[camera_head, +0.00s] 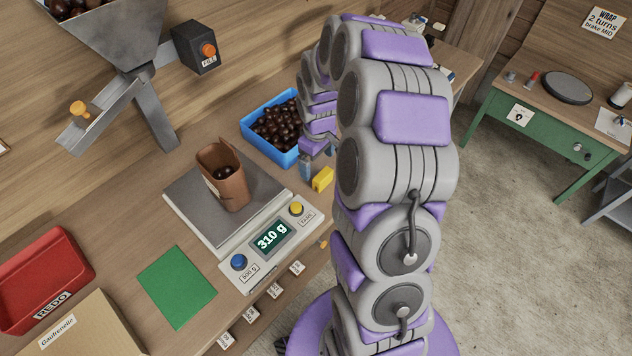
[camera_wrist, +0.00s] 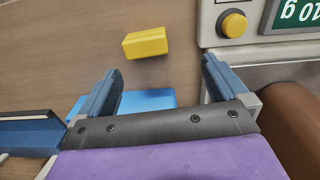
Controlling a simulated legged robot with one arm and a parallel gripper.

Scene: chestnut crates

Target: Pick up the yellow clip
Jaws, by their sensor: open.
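The yellow clip (camera_head: 322,180) is a small yellow block on the wooden bench, just right of the scale and near the blue crate. In the wrist view the yellow clip (camera_wrist: 146,43) lies beyond my fingertips, on bare wood, nothing touching it. My gripper (camera_wrist: 161,68) is open, its two blue-grey fingers apart with no object between the tips. In the head view my gripper (camera_head: 317,162) hangs just behind the clip, partly hidden by my arm.
The scale (camera_head: 187,198) reads 310 g and bears a brown container (camera_head: 224,178). A blue crate (camera_head: 250,128) of chestnuts stands behind. A light blue flat thing (camera_wrist: 150,99) shows below the fingers. A green card (camera_head: 177,287) and red tray (camera_head: 62,243) lie left.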

